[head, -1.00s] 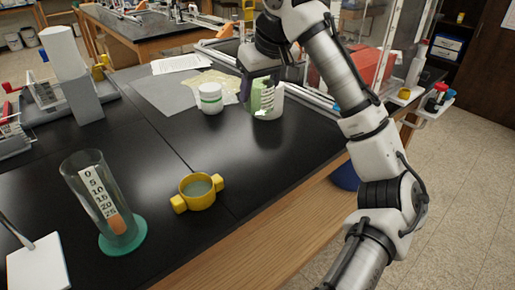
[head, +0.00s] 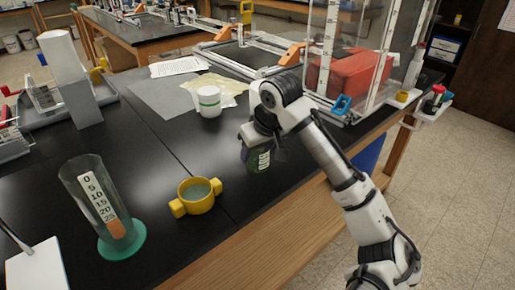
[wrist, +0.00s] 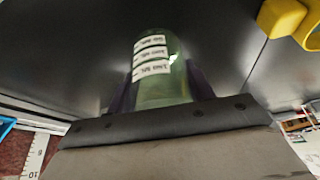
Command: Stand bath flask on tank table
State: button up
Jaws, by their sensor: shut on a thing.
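My gripper (head: 256,160) is over the right part of the black-topped table (head: 150,200), close to its wooden front edge. It is shut on the bath flask, a pale green see-through vessel with white printed labels (wrist: 160,85), held between two dark purple fingers in the wrist view. In the head view the fingers hide most of the flask; a strip with white marks (head: 264,161) shows. I cannot tell whether the flask's base touches the table. A clear tank (head: 345,60) with a red block stands at the table's far right end.
A yellow two-handled cup (head: 196,196) stands left of my gripper. A glass cylinder with a scale (head: 95,200) stands further left on a green base. A white lidded jar (head: 209,101) is behind. Bare black top lies between the cup and the jar.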

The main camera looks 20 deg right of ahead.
jog(key=o, duration=1)
jog(key=shift+f, duration=0.1)
jog(key=shift+r, duration=0.25)
jog(key=b+v, duration=0.1)
jog(key=v, duration=1.1)
jog(key=shift+f, duration=0.1)
